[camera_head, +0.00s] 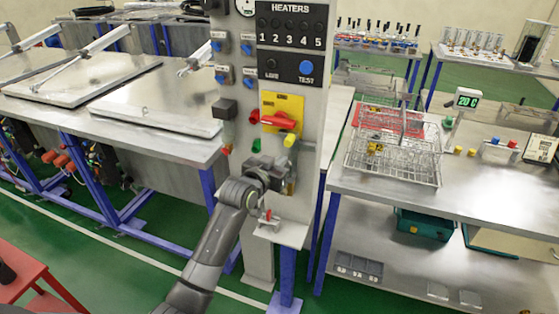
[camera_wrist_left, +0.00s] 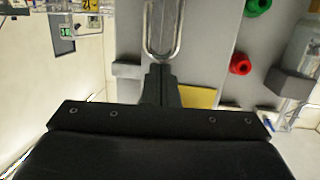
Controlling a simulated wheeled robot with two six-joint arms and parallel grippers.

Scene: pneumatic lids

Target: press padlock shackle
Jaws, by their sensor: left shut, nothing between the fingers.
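The padlock shackle (camera_wrist_left: 177,40) is a bright metal U in the left wrist view, its rounded end towards my fingers. The padlock body is not clearly seen; my gripper and wrist cover that area in the head view. My left gripper (camera_wrist_left: 160,72) is shut and empty, its fingertips right at the rounded end of the shackle. I cannot tell whether they touch it. In the head view the left gripper (camera_head: 280,172) is at the front of the grey panel, below the red rotary handle (camera_head: 279,122) on its yellow plate (camera_head: 294,104). My right gripper is not in view.
The heater panel (camera_head: 324,109) carries a red knob (camera_wrist_left: 240,64), a green knob (camera_wrist_left: 257,7) and a blue TEST button (camera_head: 306,68). A small shelf (camera_head: 283,232) juts out below my gripper. Steel tables stand left and right, with a wire rack (camera_head: 395,160) on the right one.

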